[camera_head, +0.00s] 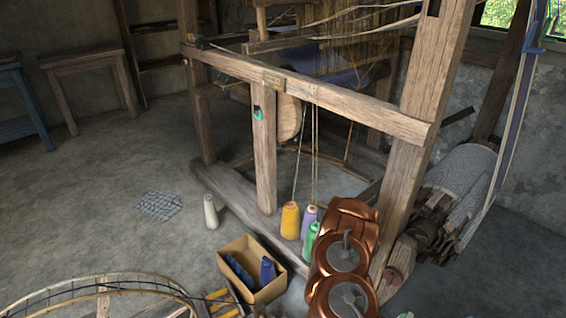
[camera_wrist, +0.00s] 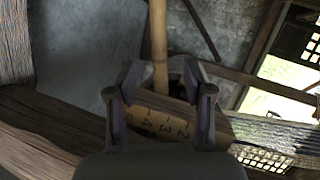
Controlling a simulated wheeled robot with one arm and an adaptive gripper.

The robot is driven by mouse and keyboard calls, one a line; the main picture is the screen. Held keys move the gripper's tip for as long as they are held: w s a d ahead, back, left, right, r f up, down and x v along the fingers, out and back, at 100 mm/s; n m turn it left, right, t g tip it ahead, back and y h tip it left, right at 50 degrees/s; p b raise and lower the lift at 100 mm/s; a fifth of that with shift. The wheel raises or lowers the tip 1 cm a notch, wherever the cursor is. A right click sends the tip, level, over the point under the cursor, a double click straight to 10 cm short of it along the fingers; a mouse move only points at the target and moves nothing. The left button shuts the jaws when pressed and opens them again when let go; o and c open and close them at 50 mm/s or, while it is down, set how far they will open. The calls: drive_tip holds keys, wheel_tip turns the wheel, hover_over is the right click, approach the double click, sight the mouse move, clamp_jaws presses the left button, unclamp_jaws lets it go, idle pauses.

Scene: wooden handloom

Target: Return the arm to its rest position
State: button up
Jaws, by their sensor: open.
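My gripper (camera_wrist: 160,78) shows in the wrist view with its two dark fingers spread apart and nothing held between them. Beyond the fingers is a wooden block (camera_wrist: 165,127) with printed numbers, and a pale wooden rod (camera_wrist: 158,40) runs up behind the gap. I cannot tell how far they are from the fingertips. In the head view my copper-coloured arm is at the lower middle, in front of the loom's right post (camera_head: 418,130). My gripper cannot be made out there.
The wooden loom frame (camera_head: 330,95) stands close beside my arm. Yellow (camera_head: 290,221), purple and green yarn cones stand by its base. A cardboard box (camera_head: 277,291) with blue items, a white cone (camera_head: 211,212) and a round wooden reel (camera_head: 95,281) are nearby. Left floor is mostly clear.

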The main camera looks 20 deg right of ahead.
drive_tip(key=w+a+r+n+y+p, duration=0.3)
drive_tip(key=w+a+r+y+p, duration=0.1)
drive_tip(key=a+r, duration=0.45)
drive_tip(key=w+a+r+n+y+p, duration=0.3)
drive_tip(key=w+a+r, duration=0.1)
drive_tip(key=a+r, duration=0.5)
drive_tip(key=s+a+r+n+g+y+p, duration=0.1)
drive_tip(key=s+a+r+n+y+p, duration=0.25)
drive_tip(key=a+r, duration=0.6)
drive_tip(key=s+a+r+n+g+y+p, duration=0.15)
drive_tip(key=s+a+r+n+p, duration=0.25)
drive_tip(key=a+r, duration=0.55)
drive_tip(key=s+a+r+n+g+y+p, duration=0.1)
drive_tip(key=s+a+r+n+g+p, duration=0.2)
drive_tip(key=s+r, duration=0.55)
drive_tip(key=s+a+r+n+g+y+p, duration=0.1)
drive_tip(key=s+r+n+p, duration=0.3)
drive_tip(key=s+r, duration=0.45)
drive_tip(key=s+d+r+n+g+h+p, duration=0.1)
drive_tip(key=s+r, duration=0.4)
drive_tip(key=s, duration=0.9)
drive_tip(key=s+d+r+n+g+h+p, duration=0.1)
drive_tip(key=s+d+r+n+g+p, duration=0.2)
drive_tip(key=s, duration=1.1)
wheel_tip(320, 180, up, 3)
drive_tip(key=n+g+p, duration=0.1)
drive_tip(key=p, duration=0.2)
drive_tip(key=shift+s+d+r+h, duration=0.15)
drive_tip(key=shift+h, duration=0.25)
